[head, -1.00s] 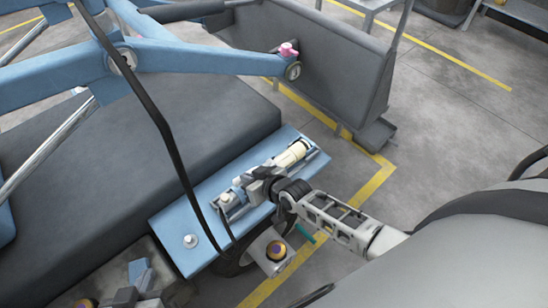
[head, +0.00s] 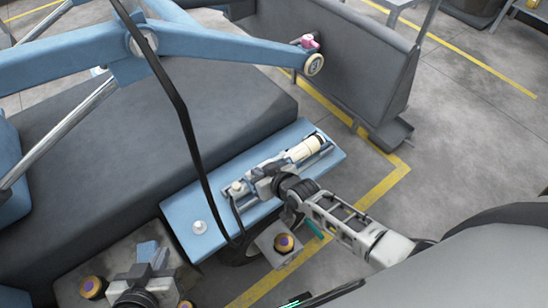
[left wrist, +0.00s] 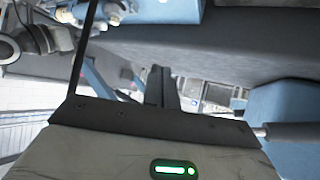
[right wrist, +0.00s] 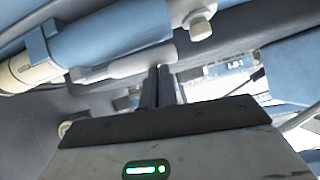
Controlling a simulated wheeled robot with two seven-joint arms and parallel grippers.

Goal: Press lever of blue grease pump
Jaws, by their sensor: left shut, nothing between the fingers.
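The grease pump (head: 305,150) lies on a blue plate, with a cream cylinder at its far end. In the right wrist view its blue barrel (right wrist: 110,42) crosses the upper left, with a pale grey rod, possibly the lever (right wrist: 130,65), beneath it. My right gripper (head: 264,183) is over the near part of the pump. Its fingers (right wrist: 160,75) look shut, with their tips close to the rod's end; I cannot tell whether they touch. My left gripper (head: 152,258) is at the lower left, beside the plate. Its shut fingers also show in the left wrist view (left wrist: 160,80), empty.
The blue plate (head: 185,212) has a white knob (head: 199,227). A black hose (head: 185,125) hangs across it. A blue frame arm (head: 225,45) spans above the dark grey bench (head: 150,120). A box with a round button (head: 284,243) stands near my right arm.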

